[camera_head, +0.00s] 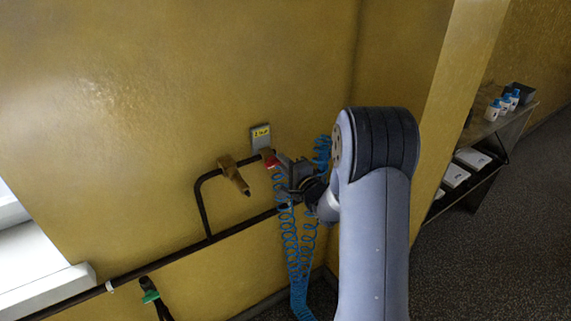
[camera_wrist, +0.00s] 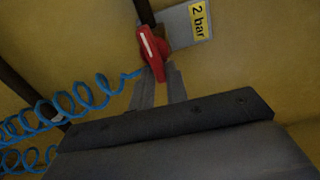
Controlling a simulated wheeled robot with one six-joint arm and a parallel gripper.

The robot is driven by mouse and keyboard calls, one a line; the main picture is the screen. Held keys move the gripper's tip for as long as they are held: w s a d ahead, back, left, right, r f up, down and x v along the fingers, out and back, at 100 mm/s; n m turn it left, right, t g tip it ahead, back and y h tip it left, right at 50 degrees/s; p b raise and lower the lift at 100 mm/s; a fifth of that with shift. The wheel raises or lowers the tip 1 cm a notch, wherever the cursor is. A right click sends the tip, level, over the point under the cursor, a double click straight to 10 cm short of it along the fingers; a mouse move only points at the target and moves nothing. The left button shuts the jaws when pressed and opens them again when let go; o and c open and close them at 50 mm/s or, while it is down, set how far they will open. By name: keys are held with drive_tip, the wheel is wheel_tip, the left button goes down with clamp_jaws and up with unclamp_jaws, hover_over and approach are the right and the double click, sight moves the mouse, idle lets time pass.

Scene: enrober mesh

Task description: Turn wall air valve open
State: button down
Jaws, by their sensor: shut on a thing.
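The air valve has a red handle (camera_wrist: 152,48) with a white stripe, mounted on a dark pipe on the wall; it also shows small in the head view (camera_head: 271,160). A grey plate with a yellow "2 bar" label (camera_wrist: 198,20) is beside it, also in the head view (camera_head: 261,134). My gripper (camera_wrist: 158,80) reaches up to the valve from below, its two grey fingers shut on the red handle's lower part. The gripper also shows in the head view (camera_head: 283,166). The fingertips' exact contact is partly hidden by the handle.
A blue coiled hose (camera_head: 291,240) hangs beside and below my gripper. A brass fitting (camera_head: 234,174) sits on the pipe to the left. A green-collared fitting (camera_head: 150,296) is lower left. A shelf (camera_head: 484,130) with bottles stands at the right, past the wall corner.

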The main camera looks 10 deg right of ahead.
drive_tip(key=shift+s+a+f, duration=0.1)
drive_tip(key=shift+a+f, duration=0.1)
drive_tip(key=shift+a, duration=0.1)
drive_tip(key=c, duration=1.7)
unclamp_jaws()
drive_tip(key=shift+o, duration=1.1)
drive_tip(key=shift+a+r, duration=0.15)
drive_tip(key=shift+a, duration=0.1)
drive_tip(key=shift+d, duration=0.2)
drive_tip(key=b+v, duration=0.2)
drive_tip(key=v, duration=0.8)
drive_tip(key=shift+s, duration=0.35)
